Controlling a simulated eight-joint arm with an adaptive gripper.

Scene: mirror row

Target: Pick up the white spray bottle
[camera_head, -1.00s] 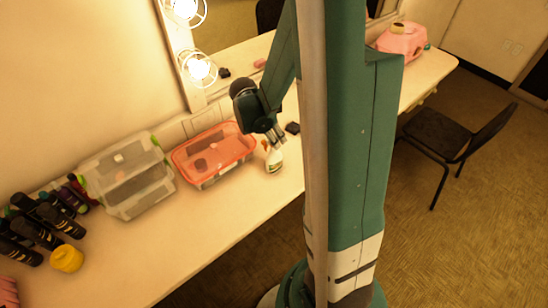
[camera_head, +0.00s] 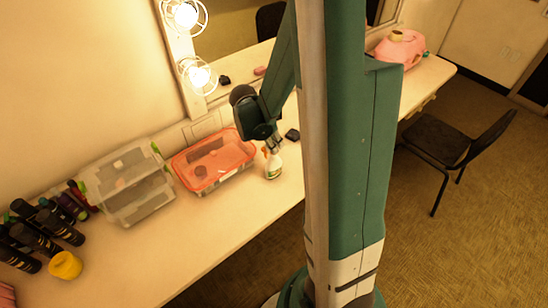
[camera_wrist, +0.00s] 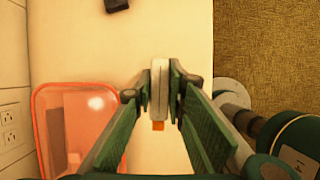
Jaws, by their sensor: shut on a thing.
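The white spray bottle (camera_head: 273,167) shows in the head view below my gripper, at the right of the pink-lidded box on the counter. Its lower body shows a label with some green. In the wrist view the white top of the spray bottle (camera_wrist: 160,92) is between the fingertips, with a small orange part below it. My gripper (camera_head: 274,148) is shut on the upper part of the bottle; its fingers (camera_wrist: 160,88) also show in the wrist view. The bottle looks upright. I cannot tell whether its base touches the counter.
The pink-lidded box (camera_head: 214,160) stands close at the left of the bottle; a clear container (camera_head: 128,182) is further left. A small dark object (camera_head: 292,135) lies behind. A chair (camera_head: 445,145) is at right.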

